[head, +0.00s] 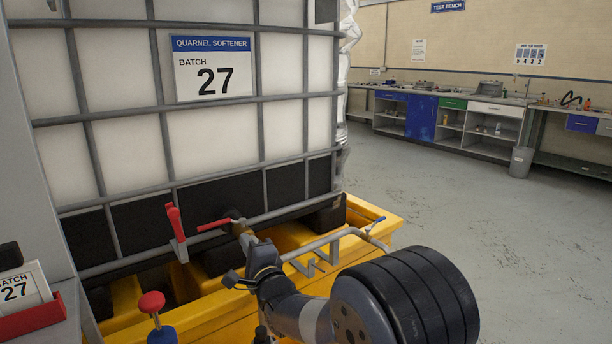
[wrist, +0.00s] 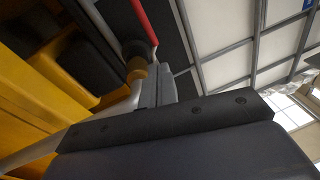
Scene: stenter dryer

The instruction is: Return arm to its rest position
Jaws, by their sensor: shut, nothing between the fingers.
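My arm reaches in from the lower right of the head view. My gripper (head: 252,243) is at the front of the large caged tank (head: 215,142), close to the brass valve outlet (head: 238,229) with its red lever (head: 213,224). In the wrist view my gripper (wrist: 155,88) has its grey fingers together with nothing held. The brass outlet (wrist: 137,70) and red lever (wrist: 146,20) are just beyond them. I cannot tell whether the fingers touch the outlet.
A yellow spill tray (head: 362,216) lies under the tank. A pale pipe (head: 325,241) with a blue handle (head: 378,221) runs beside my gripper. A red upright handle (head: 174,222) and red knob (head: 152,302) stand left. Open floor (head: 480,225) lies right, before the benches.

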